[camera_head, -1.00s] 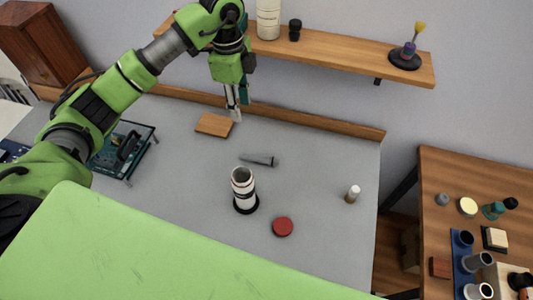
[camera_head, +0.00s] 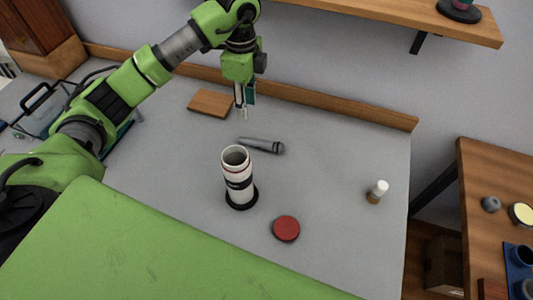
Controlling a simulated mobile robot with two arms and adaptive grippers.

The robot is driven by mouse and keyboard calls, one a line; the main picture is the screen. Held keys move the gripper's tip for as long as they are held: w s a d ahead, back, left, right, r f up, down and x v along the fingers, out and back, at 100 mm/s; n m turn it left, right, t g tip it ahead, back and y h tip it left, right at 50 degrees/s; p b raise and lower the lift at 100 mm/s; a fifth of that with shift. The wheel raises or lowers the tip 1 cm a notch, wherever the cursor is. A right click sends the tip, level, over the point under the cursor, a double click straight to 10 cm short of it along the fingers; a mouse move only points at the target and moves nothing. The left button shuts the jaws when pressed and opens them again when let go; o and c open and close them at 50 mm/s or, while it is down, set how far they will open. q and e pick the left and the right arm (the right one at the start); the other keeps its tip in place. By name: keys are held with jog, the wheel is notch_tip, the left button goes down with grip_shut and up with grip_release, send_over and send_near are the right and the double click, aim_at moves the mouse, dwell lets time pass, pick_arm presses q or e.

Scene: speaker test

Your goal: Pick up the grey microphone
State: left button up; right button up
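The grey microphone (camera_head: 261,146) lies on its side on the grey table, its thicker head toward the right, just behind the white cylinder. My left gripper (camera_head: 243,116) points down, behind and slightly left of the microphone in the picture. It is apart from the microphone and holds nothing. Its two fingertips show a narrow gap, seen partly from the side. My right gripper is not in view.
A white open-topped cylinder on a black base (camera_head: 237,177) stands close in front of the microphone. A red disc (camera_head: 286,228), a small white-capped bottle (camera_head: 377,192) and a wooden block (camera_head: 211,104) are on the table (camera_head: 330,170). A shelf (camera_head: 440,20) overhangs the back right.

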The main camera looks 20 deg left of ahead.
pick_arm(q)
send_over(249, 140)
notch_tip(249, 140, down, 9)
jog(key=shift+f+p, duration=0.1)
jog(key=shift+p, duration=0.3)
notch_tip(249, 140, down, 4)
jog(key=shift+p, duration=0.55)
jog(key=shift+w+f, duration=0.1)
jog(key=shift+f, duration=0.5)
grip_shut()
